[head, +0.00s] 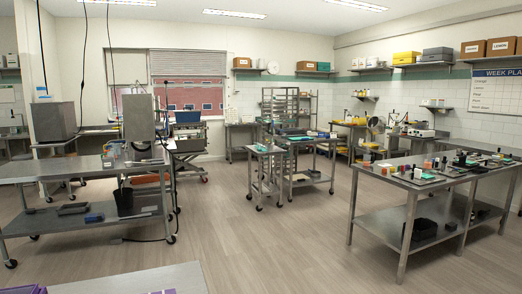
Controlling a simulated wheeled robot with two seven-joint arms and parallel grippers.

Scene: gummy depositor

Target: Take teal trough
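Something teal and flat (298,138) lies on top of the steel cart (310,141) in the middle distance. A smaller teal or green piece (262,148) shows on the narrow steel stand (270,153) just left of it. Both are too small for me to tell which, if either, is the trough. Neither of my grippers is in view.
A long steel table (400,190) with many small items stands at right. A wheeled steel bench (30,172) with a machine (140,122) stands at left. A table corner (150,281) is at the bottom left. Open wooden floor (265,245) lies between.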

